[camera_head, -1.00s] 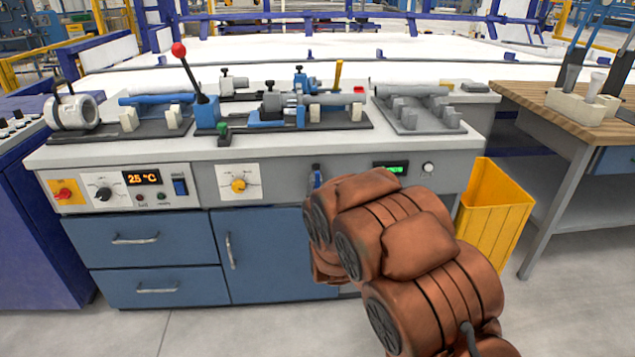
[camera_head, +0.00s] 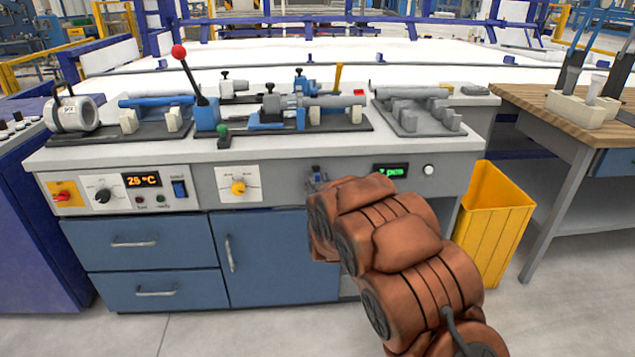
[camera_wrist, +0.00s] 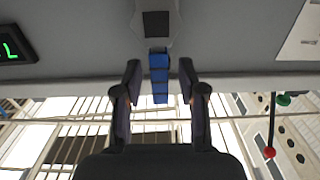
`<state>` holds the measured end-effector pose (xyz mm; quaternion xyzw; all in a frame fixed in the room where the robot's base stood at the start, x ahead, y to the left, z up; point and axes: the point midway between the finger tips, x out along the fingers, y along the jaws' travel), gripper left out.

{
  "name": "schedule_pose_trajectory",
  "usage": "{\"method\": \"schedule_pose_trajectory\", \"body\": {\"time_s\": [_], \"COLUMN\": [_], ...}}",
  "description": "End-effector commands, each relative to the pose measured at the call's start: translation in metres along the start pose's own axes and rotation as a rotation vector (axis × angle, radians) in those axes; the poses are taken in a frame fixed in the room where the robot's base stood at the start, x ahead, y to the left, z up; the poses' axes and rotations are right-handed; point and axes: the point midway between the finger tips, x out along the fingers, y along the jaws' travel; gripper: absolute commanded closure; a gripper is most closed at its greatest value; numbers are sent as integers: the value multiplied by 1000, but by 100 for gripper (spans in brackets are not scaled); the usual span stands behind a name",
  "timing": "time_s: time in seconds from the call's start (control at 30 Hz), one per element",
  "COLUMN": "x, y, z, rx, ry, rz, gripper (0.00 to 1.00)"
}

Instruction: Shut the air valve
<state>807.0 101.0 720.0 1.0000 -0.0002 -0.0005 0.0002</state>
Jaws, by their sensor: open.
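The air valve has a blue lever (camera_wrist: 159,76) on a grey mount (camera_wrist: 157,22) on the bench's front panel. In the wrist view the lever extends straight down in the picture from the mount. My gripper (camera_wrist: 159,84) is open, with one dark finger on each side of the lever and a gap visible on both sides. In the head view the valve (camera_head: 316,172) shows just above the end of my brown arm. The fingers are mostly hidden there behind the arm.
The panel holds a green display (camera_head: 391,170), a yellow knob (camera_head: 238,187) and a temperature display (camera_head: 143,180). On the worktop stand pipe fixtures and a red-knobbed lever (camera_head: 179,52). A yellow bin (camera_head: 492,225) stands at the right.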

Motion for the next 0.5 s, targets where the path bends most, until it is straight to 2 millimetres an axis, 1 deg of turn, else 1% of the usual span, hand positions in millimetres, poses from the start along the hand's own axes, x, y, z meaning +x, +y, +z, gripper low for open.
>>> {"method": "schedule_pose_trajectory", "body": {"time_s": [0.07, 0.4, 0.47, 0.5], "x": [0, 0, 0, 0], "y": [0, 0, 0, 0], "z": [0, 0, 0, 0], "rx": [0, 0, 0, 0], "ry": [0, 1, 1, 1], "rz": [0, 0, 0, 0], "gripper": [59, 95, 100, 100]}}
